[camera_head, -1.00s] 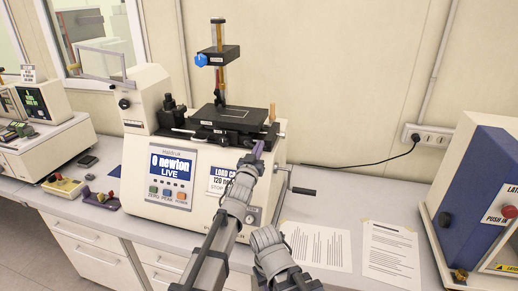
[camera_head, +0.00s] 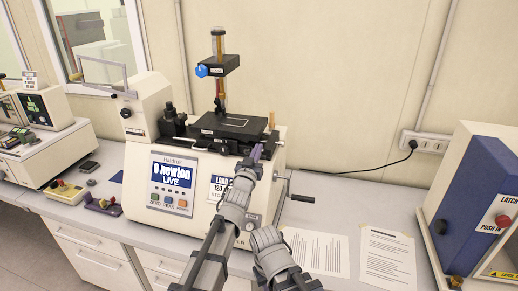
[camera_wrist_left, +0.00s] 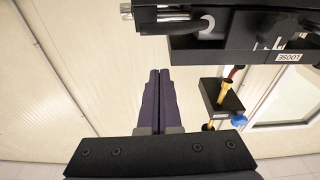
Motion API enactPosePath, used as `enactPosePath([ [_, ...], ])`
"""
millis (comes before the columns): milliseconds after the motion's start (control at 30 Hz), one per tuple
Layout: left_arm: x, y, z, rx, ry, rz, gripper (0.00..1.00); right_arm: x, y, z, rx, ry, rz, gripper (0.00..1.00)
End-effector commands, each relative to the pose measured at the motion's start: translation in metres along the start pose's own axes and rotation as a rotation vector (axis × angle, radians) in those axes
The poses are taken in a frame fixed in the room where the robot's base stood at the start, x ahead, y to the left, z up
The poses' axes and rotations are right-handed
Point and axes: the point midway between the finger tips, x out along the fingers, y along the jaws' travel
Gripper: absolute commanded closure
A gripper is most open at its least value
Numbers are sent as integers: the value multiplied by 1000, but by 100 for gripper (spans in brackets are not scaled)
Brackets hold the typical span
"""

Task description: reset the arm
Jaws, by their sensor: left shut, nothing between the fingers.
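My left gripper (camera_head: 254,153) is in front of the right part of the cream testing machine (camera_head: 146,213), close to its black stage. Its two dark purple fingers are shut with nothing between them. They also show shut in the left wrist view (camera_wrist_left: 158,98), pointing up the picture. My other arm (camera_head: 272,251) shows at the bottom of the head view, but its gripper fingers are not visible. The machine's display reads 0 newton, LIVE. Its LOAD label is partly hidden behind my left arm.
A black crank handle (camera_head: 302,191) sticks out at the machine's right. Two printed sheets (camera_head: 318,252) lie on the bench. A blue and cream machine (camera_head: 471,205) stands at the right. Small coloured devices (camera_head: 101,203) lie at the left.

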Motion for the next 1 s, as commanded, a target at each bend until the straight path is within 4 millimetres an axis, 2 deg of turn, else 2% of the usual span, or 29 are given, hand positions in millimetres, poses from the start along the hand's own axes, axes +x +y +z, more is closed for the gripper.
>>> enactPosePath([
  [33,-22,0,3,1,0,0,100,6,0,0,-1,0,0,73],
  [233,-63,-1,2,1,1,0,100,12,-1,-1,-2,0,1,73],
  [333,-74,-1,2,-1,1,0,100,13,-1,-1,-3,0,1,73],
  [500,-78,-1,2,-1,1,0,100,13,-1,-1,-3,0,1,73],
  [600,-79,-3,12,2,-32,-14,100,16,-1,-1,-3,0,1,73],
  [667,-83,-6,28,8,-89,-35,100,20,-2,-1,-3,0,1,73],
  [767,-97,-15,71,23,-250,-90,100,30,-3,-2,-4,0,1,73],
  [867,-124,-23,124,43,-465,-145,100,40,-4,-2,-5,0,1,73],
  [1000,-177,-27,192,74,-779,-191,100,54,-5,-3,-6,0,1,73],
])
